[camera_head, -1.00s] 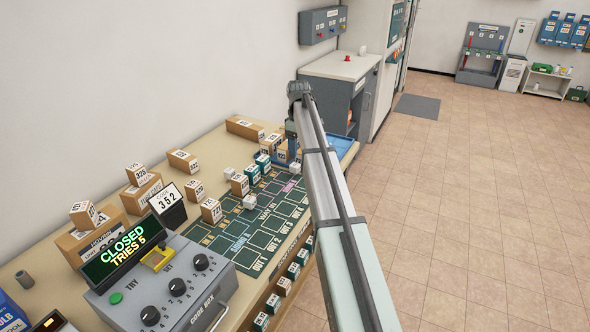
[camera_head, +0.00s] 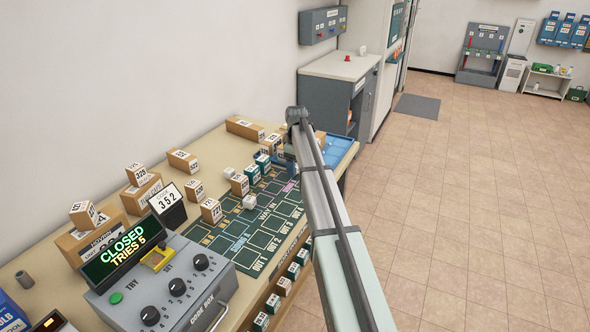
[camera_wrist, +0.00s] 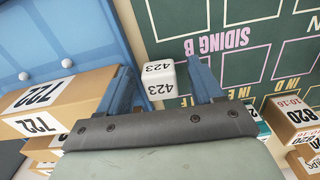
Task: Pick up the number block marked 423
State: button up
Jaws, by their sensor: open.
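The number block marked 423 (camera_wrist: 158,78) is a small white cube in the wrist view, with 423 on two visible faces. It lies between the two blue fingers of my gripper (camera_wrist: 157,62), with a gap on the right side and close to the left finger. I cannot tell if the left finger touches it. My gripper is open. In the head view my gripper (camera_head: 290,154) is low over the far end of the table, and I cannot make out block 423 there.
A cardboard box marked 722 (camera_wrist: 60,100) is close beside the left finger. A blue tray (camera_wrist: 75,35) is beyond it. Boxes marked 820 (camera_wrist: 290,118) are at the right. The green board (camera_head: 262,225) carries several blocks. The code box (camera_head: 175,290) stands at the near end.

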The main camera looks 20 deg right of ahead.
jog(key=shift+c, duration=0.2)
jog(key=c, duration=1)
jog(key=shift+r, duration=0.2)
